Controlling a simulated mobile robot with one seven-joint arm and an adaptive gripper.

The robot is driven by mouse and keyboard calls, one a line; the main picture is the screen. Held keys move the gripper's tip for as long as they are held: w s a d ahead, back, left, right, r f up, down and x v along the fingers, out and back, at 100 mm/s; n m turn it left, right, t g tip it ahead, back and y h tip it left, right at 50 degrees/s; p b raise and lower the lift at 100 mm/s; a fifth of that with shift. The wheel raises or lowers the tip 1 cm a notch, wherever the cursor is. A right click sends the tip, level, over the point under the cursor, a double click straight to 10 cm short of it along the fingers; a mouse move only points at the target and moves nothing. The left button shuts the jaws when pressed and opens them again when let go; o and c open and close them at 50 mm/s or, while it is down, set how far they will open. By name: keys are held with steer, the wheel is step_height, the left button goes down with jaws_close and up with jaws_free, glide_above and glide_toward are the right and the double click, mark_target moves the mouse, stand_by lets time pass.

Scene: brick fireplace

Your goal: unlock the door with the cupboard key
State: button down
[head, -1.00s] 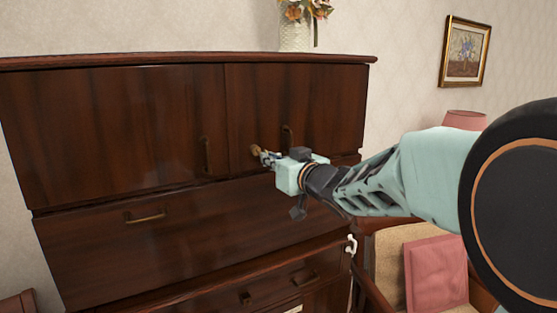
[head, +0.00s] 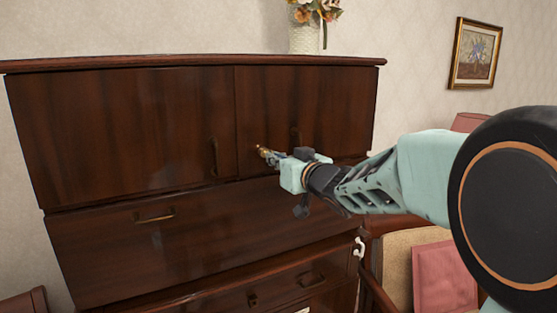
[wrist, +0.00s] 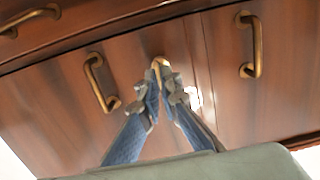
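The dark wooden cupboard (head: 120,130) stands in front of me, with its right upper door (head: 320,100) and left upper door shut. My gripper (head: 267,155) is at the right door's left side, near the seam. In the wrist view its blue fingers (wrist: 160,88) are closed together on a small brass key (wrist: 158,63). The key's end shows just beyond the fingertips, towards the door. Whether it touches the door or sits in a keyhole, I cannot tell; the fingers hide that spot. The right door's brass handle (head: 296,138) is just beyond my gripper.
The left door's handle (head: 213,157) is close on the left. A drop front with a brass handle (head: 154,217) and lower drawers lie below. A white flower vase (head: 307,38) stands on top. A chair with a pink cushion (head: 445,278) is at the lower right.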

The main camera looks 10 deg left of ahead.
steer(key=shift+w+m+p, duration=0.1)
steer(key=shift+m+p, duration=1.1)
steer(key=shift+p, duration=0.2)
steer(key=shift+m+y, duration=0.3)
steer(key=shift+m, duration=0.9)
steer(key=shift+f+m, duration=0.1)
steer(key=shift+m, duration=1)
steer(key=shift+m, duration=1.2)
steer(key=shift+y, duration=0.3)
